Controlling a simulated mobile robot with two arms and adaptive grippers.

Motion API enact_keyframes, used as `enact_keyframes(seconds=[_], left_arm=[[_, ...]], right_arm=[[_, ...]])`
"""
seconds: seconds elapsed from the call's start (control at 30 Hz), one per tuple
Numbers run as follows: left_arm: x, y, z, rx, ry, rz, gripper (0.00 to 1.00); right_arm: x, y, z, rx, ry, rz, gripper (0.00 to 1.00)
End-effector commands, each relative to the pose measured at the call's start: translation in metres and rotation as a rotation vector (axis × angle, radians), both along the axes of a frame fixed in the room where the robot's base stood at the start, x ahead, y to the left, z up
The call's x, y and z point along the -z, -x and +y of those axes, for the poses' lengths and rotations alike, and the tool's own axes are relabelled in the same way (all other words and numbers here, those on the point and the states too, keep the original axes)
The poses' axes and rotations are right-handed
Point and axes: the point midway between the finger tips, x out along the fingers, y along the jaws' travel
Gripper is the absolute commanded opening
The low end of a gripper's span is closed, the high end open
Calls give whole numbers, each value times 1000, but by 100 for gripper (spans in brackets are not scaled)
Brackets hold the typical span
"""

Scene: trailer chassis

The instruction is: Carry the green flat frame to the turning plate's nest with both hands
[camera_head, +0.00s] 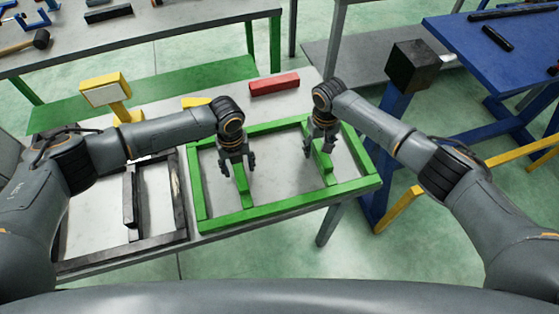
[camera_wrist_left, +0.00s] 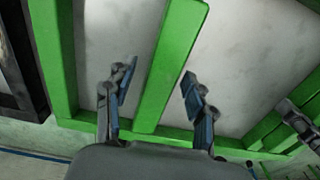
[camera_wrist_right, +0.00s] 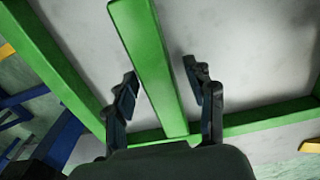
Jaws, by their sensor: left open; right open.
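The green flat frame (camera_head: 285,207) lies on a light table in the head view, with two inner crossbars. My left gripper (camera_head: 240,168) is open over the left inner bar. In the left wrist view its fingers (camera_wrist_left: 158,95) stand on either side of that green bar (camera_wrist_left: 172,65), apart from it. My right gripper (camera_head: 318,150) is open over the right inner bar. In the right wrist view its fingers (camera_wrist_right: 162,90) stand on either side of that bar (camera_wrist_right: 150,60). I cannot identify the turning plate's nest with certainty.
A dark frame (camera_head: 130,205) lies left of the green one on the same table. A red block (camera_head: 274,84) sits behind it. A yellow stand (camera_head: 112,95) is at the back left. A blue table (camera_head: 500,50) with dark bars stands right.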

Motion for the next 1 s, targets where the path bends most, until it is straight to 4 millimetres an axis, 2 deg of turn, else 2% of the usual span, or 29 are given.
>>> enact_keyframes(seconds=[0.3,0.57,1.0], left_arm=[[2,0,0,0,0,0,53],[1,0,0,-1,0,0,0],[-1,-1,0,-1,1,-2,0]], right_arm=[[2,0,0,0,0,0,53],[1,0,0,0,0,0,0],[-1,-1,0,0,-1,-3,0]])
